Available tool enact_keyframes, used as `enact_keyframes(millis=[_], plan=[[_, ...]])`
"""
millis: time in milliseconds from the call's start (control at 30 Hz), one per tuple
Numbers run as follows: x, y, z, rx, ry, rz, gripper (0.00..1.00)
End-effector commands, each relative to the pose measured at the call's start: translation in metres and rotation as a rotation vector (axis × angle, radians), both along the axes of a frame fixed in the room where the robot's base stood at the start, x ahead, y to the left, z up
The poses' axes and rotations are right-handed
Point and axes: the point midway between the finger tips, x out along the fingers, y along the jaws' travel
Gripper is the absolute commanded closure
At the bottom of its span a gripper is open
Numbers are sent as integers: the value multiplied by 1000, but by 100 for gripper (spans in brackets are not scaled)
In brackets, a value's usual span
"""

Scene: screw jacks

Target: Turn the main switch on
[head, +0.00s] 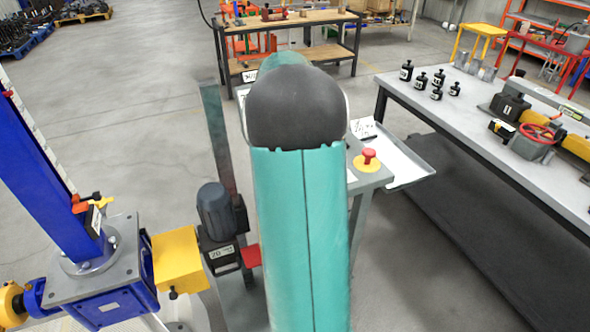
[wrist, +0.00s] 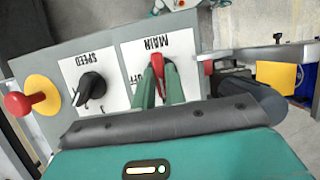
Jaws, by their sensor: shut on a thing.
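In the wrist view, the main switch (wrist: 157,62) is a red handle on a white plate marked MAIN, which appears upside down. My gripper (wrist: 161,76) has its two green fingers on either side of the red handle, shut on it. The word OFF shows partly on the plate to the left of the fingers; the rest of the plate's lower part is hidden by them. The handle points roughly up the picture, tilted slightly. In the head view, my teal arm hides the switch and my gripper.
A black SPEED knob (wrist: 92,85) and a red emergency button (wrist: 25,103) on a yellow disc sit left of the switch on the grey panel. In the head view, a blue screw jack (head: 45,180) stands left and a workbench (head: 480,130) right.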

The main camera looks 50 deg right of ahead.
Motion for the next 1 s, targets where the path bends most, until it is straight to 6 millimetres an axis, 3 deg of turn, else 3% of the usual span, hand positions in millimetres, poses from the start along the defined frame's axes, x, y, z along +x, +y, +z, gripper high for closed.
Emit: enact_keyframes(millis=[100,133,233,667,1000], plan=[[0,0,1,-1,-1,1,100],[0,0,1,-1,-1,1,83],[0,0,0,-1,0,0,65],[4,-3,10,-2,-1,0,65],[27,-16,73,-3,-3,-1,65]])
